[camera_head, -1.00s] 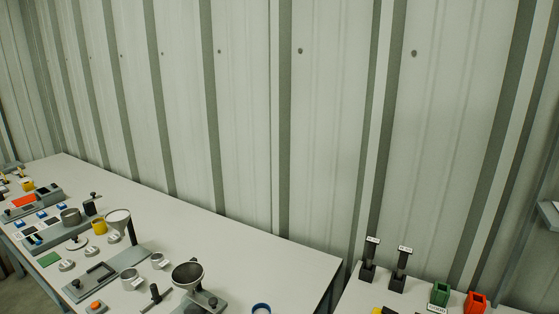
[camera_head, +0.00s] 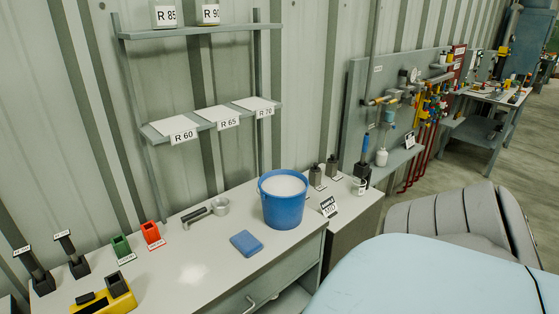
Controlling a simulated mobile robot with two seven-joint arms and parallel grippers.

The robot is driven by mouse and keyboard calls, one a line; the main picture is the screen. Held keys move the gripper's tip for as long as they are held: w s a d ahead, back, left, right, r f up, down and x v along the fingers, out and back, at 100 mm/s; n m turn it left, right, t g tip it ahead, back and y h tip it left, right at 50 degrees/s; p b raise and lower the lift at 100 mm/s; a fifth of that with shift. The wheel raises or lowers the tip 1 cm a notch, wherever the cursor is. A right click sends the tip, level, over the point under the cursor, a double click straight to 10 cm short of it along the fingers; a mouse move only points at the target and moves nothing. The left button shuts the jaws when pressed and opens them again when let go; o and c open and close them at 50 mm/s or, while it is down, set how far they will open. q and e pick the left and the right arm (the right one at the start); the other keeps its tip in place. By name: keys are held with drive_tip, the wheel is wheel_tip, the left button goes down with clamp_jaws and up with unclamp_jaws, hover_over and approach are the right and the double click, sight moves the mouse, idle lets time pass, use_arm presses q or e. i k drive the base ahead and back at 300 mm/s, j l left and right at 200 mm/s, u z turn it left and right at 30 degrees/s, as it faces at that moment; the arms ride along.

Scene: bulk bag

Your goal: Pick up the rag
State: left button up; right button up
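A flat blue folded cloth, which looks like the rag (camera_head: 246,243), lies on the light bench top (camera_head: 190,270) near its front edge. It sits just left of and in front of a blue bucket (camera_head: 284,204) with whitish contents. Nothing covers the cloth. Neither of my grippers shows in the head view.
Red (camera_head: 152,234) and green (camera_head: 121,247) holders, a yellow device (camera_head: 105,297) and a grey metal tool (camera_head: 205,212) stand on the bench. Labelled shelves (camera_head: 205,121) rise behind. A large light-blue surface (camera_head: 425,280) and a grey bulky shape (camera_head: 455,222) fill the lower right.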

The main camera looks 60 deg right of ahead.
sight(246, 243)
drive_tip(key=z, duration=1.65)
drive_tip(key=i+j, duration=0.05)
drive_tip(key=i, duration=0.05)
